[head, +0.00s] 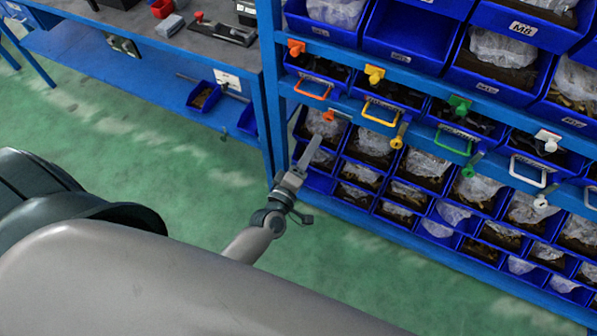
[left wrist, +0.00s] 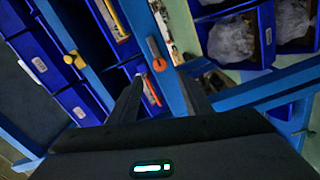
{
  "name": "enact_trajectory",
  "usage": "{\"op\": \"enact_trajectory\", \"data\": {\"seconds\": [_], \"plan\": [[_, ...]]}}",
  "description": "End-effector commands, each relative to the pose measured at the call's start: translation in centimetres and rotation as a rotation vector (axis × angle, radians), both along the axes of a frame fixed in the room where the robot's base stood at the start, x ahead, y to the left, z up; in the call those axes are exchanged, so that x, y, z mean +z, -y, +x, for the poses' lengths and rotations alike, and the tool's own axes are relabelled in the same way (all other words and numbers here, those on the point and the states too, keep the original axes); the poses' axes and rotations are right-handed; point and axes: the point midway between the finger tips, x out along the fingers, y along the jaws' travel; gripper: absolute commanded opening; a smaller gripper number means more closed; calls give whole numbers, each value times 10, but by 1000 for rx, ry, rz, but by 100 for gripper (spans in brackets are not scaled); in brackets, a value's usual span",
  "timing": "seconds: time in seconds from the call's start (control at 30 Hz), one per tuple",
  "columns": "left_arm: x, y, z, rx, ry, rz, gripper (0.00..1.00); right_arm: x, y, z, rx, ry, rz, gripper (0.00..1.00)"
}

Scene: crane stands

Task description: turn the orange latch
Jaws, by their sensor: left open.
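The orange latch (head: 329,116) is a round orange knob on the blue rack's front rail, below the orange handle (head: 312,92). In the left wrist view the orange latch (left wrist: 159,64) shows with a grey bar beside it, just beyond and between my fingertips. My left gripper (head: 316,143) reaches up toward the latch from below in the head view. Its two fingers (left wrist: 160,78) are apart with nothing visible between them. I cannot tell whether they touch the latch. My right gripper is not in view.
Yellow (head: 398,141), green (head: 468,171) and white (head: 541,201) latches sit along the same rail to the right. Blue bins with bagged parts (head: 425,165) fill the rack below. A blue workbench (head: 160,65) stands at left. The green floor (head: 130,150) between is clear.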

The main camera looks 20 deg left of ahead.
Motion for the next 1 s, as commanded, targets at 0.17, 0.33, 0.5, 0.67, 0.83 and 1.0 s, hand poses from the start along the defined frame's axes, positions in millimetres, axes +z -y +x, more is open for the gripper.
{"op": "enact_trajectory", "data": {"seconds": [0.17,0.33,0.5,0.67,0.83,1.0], "plan": [[-3,-1,-35,-1,-1,1,44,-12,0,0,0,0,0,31],[-2,-1,-59,-1,-1,1,44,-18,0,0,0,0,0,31],[-1,-2,-71,0,0,0,44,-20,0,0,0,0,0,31],[0,-2,-75,-1,0,0,44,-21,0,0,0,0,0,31],[0,-2,-75,-1,0,0,44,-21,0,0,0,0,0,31],[0,-2,-74,-1,0,0,44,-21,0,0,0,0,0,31]]}}
